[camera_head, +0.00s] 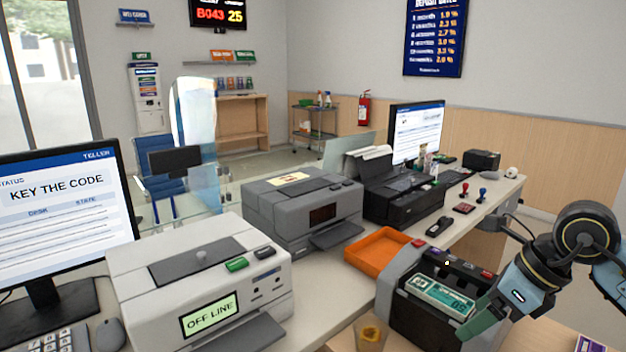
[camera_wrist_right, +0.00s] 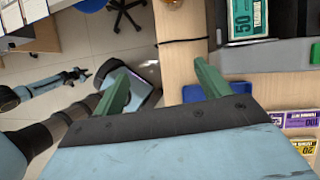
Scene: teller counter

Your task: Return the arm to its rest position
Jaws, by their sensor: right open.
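My right arm comes in from the right in the head view. Its gripper (camera_head: 478,322) has green fingers and is low at the right, by the right side of a grey banknote machine (camera_head: 408,312). In the right wrist view the two fingers of this gripper (camera_wrist_right: 163,82) stand wide apart with nothing between them. A green banknote (camera_head: 440,297) marked 50 lies in the machine, and it also shows at the top of the wrist view (camera_wrist_right: 248,18).
An orange tray (camera_head: 378,253) sits behind the banknote machine. Printers (camera_head: 305,212) and a teller monitor (camera_head: 65,205) fill the left. In the wrist view, banknotes (camera_wrist_right: 300,121) lie at the right, and open floor shows at the left.

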